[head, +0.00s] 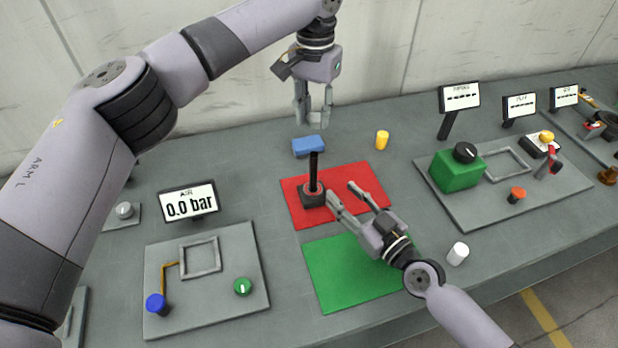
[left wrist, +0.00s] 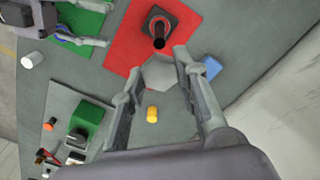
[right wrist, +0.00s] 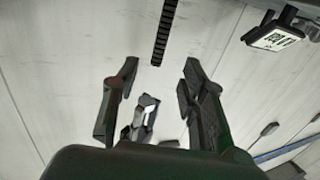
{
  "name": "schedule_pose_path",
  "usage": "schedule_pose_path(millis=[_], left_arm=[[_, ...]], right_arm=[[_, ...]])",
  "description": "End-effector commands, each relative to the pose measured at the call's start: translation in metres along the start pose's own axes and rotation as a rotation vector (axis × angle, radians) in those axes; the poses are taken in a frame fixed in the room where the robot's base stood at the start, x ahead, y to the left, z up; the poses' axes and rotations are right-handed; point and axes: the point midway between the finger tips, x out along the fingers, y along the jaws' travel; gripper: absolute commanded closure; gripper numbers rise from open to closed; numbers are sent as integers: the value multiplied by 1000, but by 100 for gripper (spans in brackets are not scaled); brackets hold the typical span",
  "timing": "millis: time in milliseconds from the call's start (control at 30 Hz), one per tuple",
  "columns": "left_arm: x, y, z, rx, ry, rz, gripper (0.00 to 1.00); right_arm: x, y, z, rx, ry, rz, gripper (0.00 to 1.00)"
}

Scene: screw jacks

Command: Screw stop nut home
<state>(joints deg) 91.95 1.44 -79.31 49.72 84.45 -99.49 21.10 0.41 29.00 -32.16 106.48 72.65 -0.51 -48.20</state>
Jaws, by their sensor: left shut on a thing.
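The screw jack (head: 312,193) stands upright on the red mat (head: 355,182), with a dark threaded screw (head: 314,165) rising from its base. A grey hexagonal stop nut (left wrist: 167,74) sits between the fingers of my left gripper (head: 313,112), which is shut on it. In the head view this gripper hangs above the table, higher than the screw top and apart from it. My right gripper (head: 343,197) is open and empty, low beside the jack on its right. In the right wrist view its fingers are apart and the screw (right wrist: 163,30) shows beyond them.
A blue block (head: 308,146) is by the screw top in the head view. A yellow cylinder (head: 382,140) and a white cylinder (head: 458,253) stand on the table. A green mat (head: 335,280) lies in front. Panels with a green box (head: 457,172) and an air display (head: 188,203) flank the mats.

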Motion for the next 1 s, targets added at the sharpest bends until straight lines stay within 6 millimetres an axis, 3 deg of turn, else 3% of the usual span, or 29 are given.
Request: schedule_pose_path(millis=[233,367,800,1000], left_arm=[[0,0,0,-1,0,0,95],[0,-1,0,-1,0,0,95],[0,0,0,-1,0,0,95],[0,0,0,-1,0,0,95]], right_arm=[[3,0,0,1,1,0,61],[15,0,-1,3,2,1,61],[95,-1,-1,3,2,-1,61],[115,-1,0,1,0,-1,61]])
